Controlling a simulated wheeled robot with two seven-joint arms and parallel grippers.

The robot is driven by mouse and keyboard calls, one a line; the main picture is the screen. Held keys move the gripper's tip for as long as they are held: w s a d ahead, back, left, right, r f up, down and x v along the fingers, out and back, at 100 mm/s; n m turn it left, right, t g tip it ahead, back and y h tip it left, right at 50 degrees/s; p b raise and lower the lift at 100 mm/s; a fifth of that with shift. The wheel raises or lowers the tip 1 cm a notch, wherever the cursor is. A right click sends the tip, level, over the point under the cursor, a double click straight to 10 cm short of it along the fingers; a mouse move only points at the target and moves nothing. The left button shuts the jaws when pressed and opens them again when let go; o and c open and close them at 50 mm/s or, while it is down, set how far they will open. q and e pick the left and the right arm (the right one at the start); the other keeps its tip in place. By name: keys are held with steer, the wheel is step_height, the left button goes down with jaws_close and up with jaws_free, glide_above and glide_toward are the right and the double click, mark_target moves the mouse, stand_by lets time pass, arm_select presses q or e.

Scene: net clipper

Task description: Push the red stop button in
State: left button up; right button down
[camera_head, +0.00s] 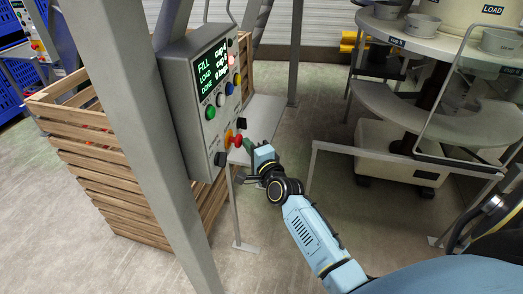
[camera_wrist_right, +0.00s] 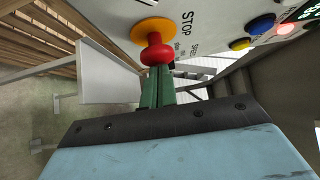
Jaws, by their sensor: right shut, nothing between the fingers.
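The red stop button (camera_head: 238,140) stands out from a yellow collar on the lower part of the grey control panel (camera_head: 182,92). In the right wrist view the red button (camera_wrist_right: 156,52) shows a mushroom head, with a gap of red stem to its yellow collar (camera_wrist_right: 155,30) and the word STOP beside it. My right gripper (camera_head: 248,145) is shut and empty, its green fingertips directly in front of the button. In the wrist view the fingertips (camera_wrist_right: 157,72) meet the button's edge; I cannot tell whether they touch. My left gripper is out of view.
The panel also carries a green button (camera_head: 210,112), a blue one (camera_head: 229,88), a yellow one and black knobs. A grey post (camera_head: 140,120) stands in front at left. A wooden crate (camera_head: 85,150) is behind it. A metal rail (camera_head: 390,155) and round carousel stand at right.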

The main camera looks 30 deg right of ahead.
steer(key=s+d, duration=0.1)
steer(key=s, duration=1.2)
steer(key=shift+d, duration=0.4)
